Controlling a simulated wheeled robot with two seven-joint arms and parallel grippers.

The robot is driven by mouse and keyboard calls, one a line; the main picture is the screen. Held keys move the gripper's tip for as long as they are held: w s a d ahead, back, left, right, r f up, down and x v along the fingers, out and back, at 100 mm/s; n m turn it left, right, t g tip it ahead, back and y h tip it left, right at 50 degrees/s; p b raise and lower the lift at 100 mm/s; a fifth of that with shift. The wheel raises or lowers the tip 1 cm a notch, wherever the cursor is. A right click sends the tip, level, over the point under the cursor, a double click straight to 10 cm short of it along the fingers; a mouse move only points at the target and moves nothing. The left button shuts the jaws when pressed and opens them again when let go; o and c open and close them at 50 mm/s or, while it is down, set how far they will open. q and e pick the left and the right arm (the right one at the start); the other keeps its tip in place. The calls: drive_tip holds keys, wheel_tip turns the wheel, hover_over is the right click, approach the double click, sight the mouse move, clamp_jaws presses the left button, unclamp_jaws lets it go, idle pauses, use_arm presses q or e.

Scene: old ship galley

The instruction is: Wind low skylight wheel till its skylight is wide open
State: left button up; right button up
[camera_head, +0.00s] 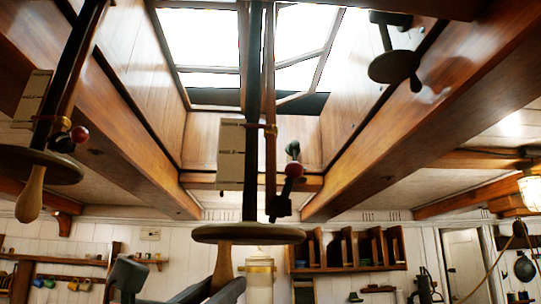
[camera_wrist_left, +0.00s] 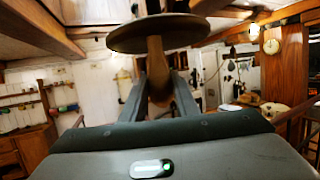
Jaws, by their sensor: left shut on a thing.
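The wooden skylight wheel (camera_head: 248,234) hangs flat at the foot of a dark upright shaft (camera_head: 252,110), low in the middle of the head view. Its pale handle (camera_head: 223,262) points down from the rim. My left gripper (camera_head: 222,284) is shut on this handle from below. The left wrist view shows the handle (camera_wrist_left: 156,62) between my two fingers (camera_wrist_left: 158,84), with the wheel's disc (camera_wrist_left: 158,33) just above. Overhead is the skylight (camera_head: 290,45), bright, with a slanted sash frame and a dark gap along its lower edge. My right gripper is not in view.
A second wheel (camera_head: 40,165) with a hanging handle is at the left, and a third (camera_head: 393,67) is higher at the right. Heavy beams (camera_head: 420,105) flank the skylight. Shelves (camera_head: 350,268) line the far wall.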

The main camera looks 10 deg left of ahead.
use_arm(q)
drive_tip(key=shift+w+d+f, duration=0.15)
drive_tip(key=shift+f, duration=0.3)
drive_tip(key=shift+d+f+b, duration=0.1)
drive_tip(key=shift+d+b, duration=0.35)
drive_tip(key=shift+d, duration=0.1)
drive_tip(key=d, duration=0.2)
drive_tip(key=shift+w+d+b, duration=0.2)
drive_tip(key=shift+d+b, duration=0.15)
drive_tip(key=shift+b, duration=0.05)
drive_tip(key=shift+w, duration=0.1)
